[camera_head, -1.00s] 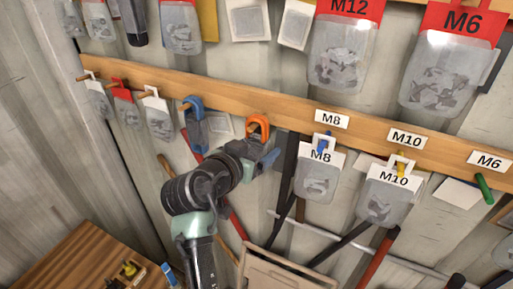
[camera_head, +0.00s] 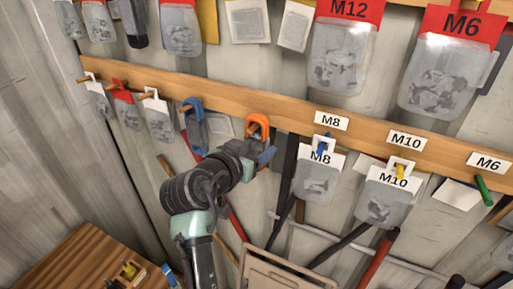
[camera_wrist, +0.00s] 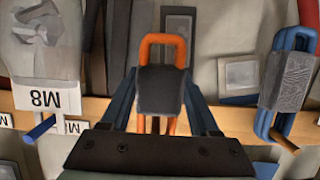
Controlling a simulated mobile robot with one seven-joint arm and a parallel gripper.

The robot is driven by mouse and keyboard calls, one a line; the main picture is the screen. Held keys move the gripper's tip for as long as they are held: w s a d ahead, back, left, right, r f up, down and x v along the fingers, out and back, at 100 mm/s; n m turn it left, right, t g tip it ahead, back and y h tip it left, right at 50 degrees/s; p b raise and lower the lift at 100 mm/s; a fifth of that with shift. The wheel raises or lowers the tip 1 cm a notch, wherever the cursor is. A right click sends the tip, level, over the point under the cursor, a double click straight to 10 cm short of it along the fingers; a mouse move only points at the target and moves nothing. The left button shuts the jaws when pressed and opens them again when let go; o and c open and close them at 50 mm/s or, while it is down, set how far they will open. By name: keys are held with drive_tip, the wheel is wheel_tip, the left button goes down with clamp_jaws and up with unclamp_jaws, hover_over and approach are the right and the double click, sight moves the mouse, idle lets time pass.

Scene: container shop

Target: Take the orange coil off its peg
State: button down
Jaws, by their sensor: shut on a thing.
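The orange coil (camera_head: 258,124) hangs at the wooden rail, its loop showing above my gripper in the head view. In the wrist view the orange coil (camera_wrist: 163,47) has a dark wrapped middle, and this sits between my two fingers. My gripper (camera_head: 262,155) is shut on the coil's wrapped part; it also shows in the wrist view (camera_wrist: 160,95). I cannot tell whether the coil's loop still bears on the peg.
A blue coil (camera_head: 194,124) hangs on a peg to the left. Bags labelled M8 (camera_head: 316,184) and M10 (camera_head: 384,200) hang to the right on the wooden rail (camera_head: 290,112). A crate-like wooden box (camera_head: 285,276) stands below.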

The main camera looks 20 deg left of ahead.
drive_tip(key=shift+f+p+v, duration=0.25)
drive_tip(key=shift+v, duration=0.85)
drive_tip(key=shift+f+p+v, duration=0.25)
drive_tip(key=shift+v, duration=0.85)
drive_tip(key=shift+s, duration=0.15)
drive_tip(key=shift+s+a, duration=0.25)
drive_tip(key=shift+s, duration=1)
drive_tip(key=shift+s+a, duration=0.25)
drive_tip(key=shift+s, duration=0.95)
